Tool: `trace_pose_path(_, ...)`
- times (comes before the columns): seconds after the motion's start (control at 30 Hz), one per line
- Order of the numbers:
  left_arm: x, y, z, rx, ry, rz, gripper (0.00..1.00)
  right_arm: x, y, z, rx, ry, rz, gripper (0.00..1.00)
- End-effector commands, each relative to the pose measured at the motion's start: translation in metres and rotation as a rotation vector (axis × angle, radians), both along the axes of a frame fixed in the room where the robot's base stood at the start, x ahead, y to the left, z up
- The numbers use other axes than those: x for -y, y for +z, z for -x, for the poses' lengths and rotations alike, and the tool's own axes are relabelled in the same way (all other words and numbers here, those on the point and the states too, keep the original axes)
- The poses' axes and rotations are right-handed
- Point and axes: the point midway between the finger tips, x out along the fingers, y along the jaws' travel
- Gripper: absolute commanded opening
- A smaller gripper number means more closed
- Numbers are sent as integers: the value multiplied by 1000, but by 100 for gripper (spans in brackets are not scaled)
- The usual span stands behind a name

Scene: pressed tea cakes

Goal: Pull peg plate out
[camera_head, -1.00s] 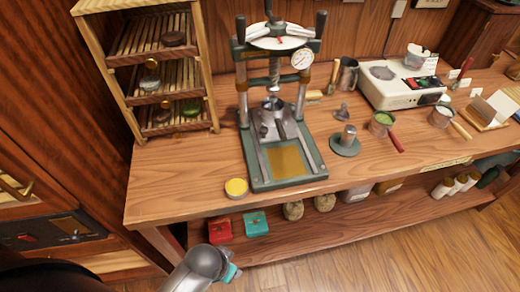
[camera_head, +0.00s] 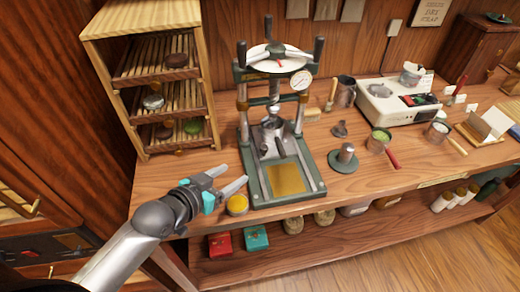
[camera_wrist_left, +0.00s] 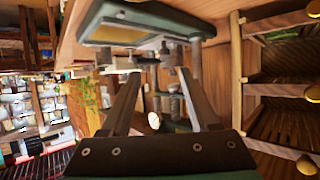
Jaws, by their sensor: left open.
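The green press (camera_head: 262,190) stands on the bench, with a gold panel (camera_head: 287,179) in the front of its base. A grey metal plate with upright peg-like parts (camera_head: 270,147) lies behind the panel, under the screw; I take it for the peg plate, and its details are too small to tell. My left gripper (camera_head: 237,174) is open and empty at the press's left front, just above the yellow tin. In the left wrist view its two fingers (camera_wrist_left: 157,74) are spread, with the press base (camera_wrist_left: 155,15) beyond them. My right gripper is not in view.
The yellow tin (camera_head: 237,205) sits beside the press near the bench's front edge. A wooden rack (camera_head: 144,80) stands at the back left. A round green stand (camera_head: 344,161) is right of the press.

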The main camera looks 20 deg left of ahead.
Motion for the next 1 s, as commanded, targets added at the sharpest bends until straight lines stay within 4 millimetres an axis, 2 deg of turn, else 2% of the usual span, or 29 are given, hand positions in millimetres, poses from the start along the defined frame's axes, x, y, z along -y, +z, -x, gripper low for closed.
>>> trace_pose_path(0.17, -7, 7, -10, 51, 7, 14, 62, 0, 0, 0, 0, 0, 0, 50)
trace_pose_path(0.37, -4, 1, -25, 54, 8, 15, 62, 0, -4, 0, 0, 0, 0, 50)
trace_pose_path(1.0, 18, -37, -112, 52, 8, 15, 62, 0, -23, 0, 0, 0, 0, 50)
